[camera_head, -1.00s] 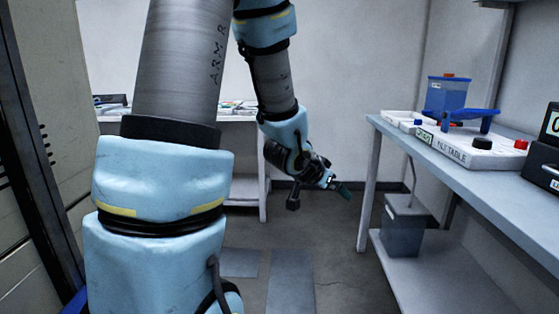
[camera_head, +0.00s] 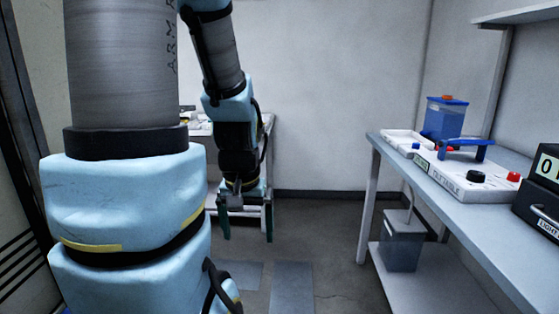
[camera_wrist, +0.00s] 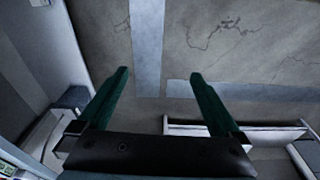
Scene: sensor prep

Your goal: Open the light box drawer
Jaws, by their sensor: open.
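A black box (camera_head: 541,188) with a pale digit display and a label that seems to begin with "LIGHT" stands on the right-hand bench. My gripper (camera_head: 247,238) hangs fingers down left of the bench, well away from the box. In the wrist view my gripper (camera_wrist: 159,76) shows two green fingers spread apart with nothing between them, above the floor.
The bench (camera_head: 455,225) also holds a white tilt table unit (camera_head: 455,178) and a blue container (camera_head: 446,118). A grey bin (camera_head: 402,245) is below, near its lower shelf. Another table stands behind my arm. Floor between the tables is clear.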

